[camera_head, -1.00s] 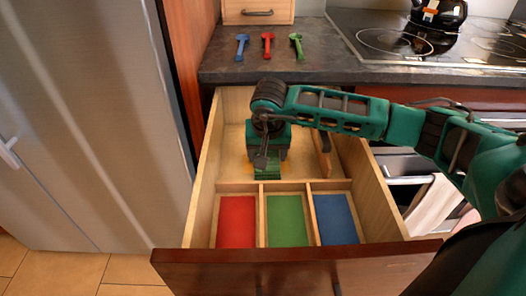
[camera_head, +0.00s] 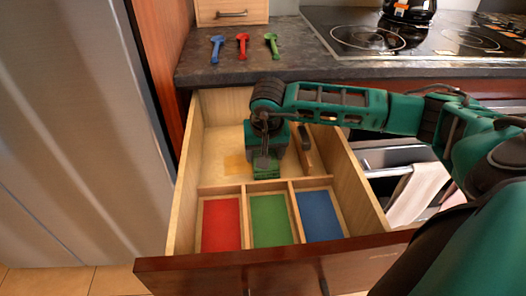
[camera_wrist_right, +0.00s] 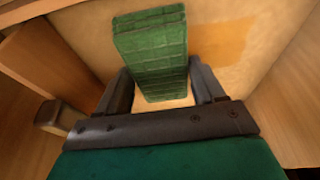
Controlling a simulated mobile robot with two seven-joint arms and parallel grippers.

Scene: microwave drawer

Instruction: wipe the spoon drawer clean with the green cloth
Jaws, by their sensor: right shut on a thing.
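The spoon drawer (camera_head: 378,205) is pulled open in the head view. My right gripper (camera_head: 267,160) is inside its back compartment, pointing down. It is shut on the green cloth (camera_head: 267,173), a folded block that also shows between the fingers (camera_wrist_right: 163,85) in the right wrist view (camera_wrist_right: 150,45). The cloth is low over the compartment floor; whether it touches is unclear. A yellowish-brown stain (camera_head: 235,165) lies on the floor left of the cloth; in the wrist view it shows to the cloth's right (camera_wrist_right: 222,40). My left gripper is not in view.
Red (camera_head: 221,222), green (camera_head: 270,220) and blue (camera_head: 319,214) compartments line the drawer front. A brown elongated object (camera_head: 304,150) is close to the gripper's right. Blue (camera_head: 217,48), red (camera_head: 242,46) and green (camera_head: 272,45) spoons lie on the counter (camera_head: 300,70).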

